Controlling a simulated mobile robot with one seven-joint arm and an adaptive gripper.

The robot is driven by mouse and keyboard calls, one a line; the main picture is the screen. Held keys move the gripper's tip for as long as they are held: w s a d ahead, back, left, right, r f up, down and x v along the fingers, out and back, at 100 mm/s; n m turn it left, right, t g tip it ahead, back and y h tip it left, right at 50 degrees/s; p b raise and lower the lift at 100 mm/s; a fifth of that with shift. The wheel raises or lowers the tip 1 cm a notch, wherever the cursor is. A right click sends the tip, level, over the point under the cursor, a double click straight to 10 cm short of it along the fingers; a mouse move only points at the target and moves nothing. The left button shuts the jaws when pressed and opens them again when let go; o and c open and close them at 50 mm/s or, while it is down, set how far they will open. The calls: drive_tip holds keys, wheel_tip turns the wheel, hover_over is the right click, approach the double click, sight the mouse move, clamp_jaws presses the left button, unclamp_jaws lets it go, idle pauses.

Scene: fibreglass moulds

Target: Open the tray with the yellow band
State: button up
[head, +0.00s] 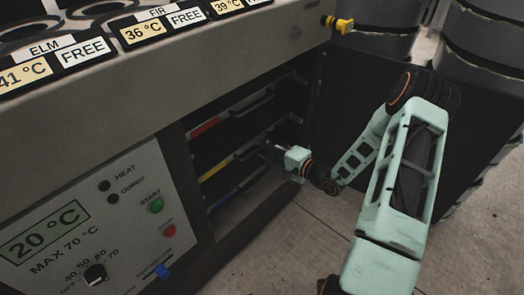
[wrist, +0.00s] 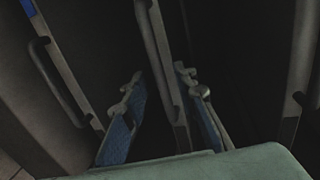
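The tray with the yellow band (head: 215,168) is the middle of three banded trays in the open-fronted cabinet, and looks pushed in. My gripper (head: 266,151) reaches into the cabinet front at about this tray's height. In the wrist view my gripper (wrist: 160,82) is open, its two blue-padded fingers apart. A dark bar handle (wrist: 158,45) on a tray front runs between the fingers, with a gap visible on the left side. No band colour shows there, and I cannot tell whether either finger touches the handle.
A red-banded tray (head: 205,127) is above and a blue-banded tray (head: 220,204) below. The control panel (head: 95,225) is left of the trays. A yellow-and-black knob (head: 338,24) sticks out from the upper counter corner. Dark stacked bins stand behind; the floor (head: 290,245) in front is clear.

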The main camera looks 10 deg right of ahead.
drive_tip(key=shift+w+a+f, duration=0.1)
drive_tip(key=shift+w+a, duration=0.2)
drive_tip(key=shift+w, duration=0.1)
clamp_jaws()
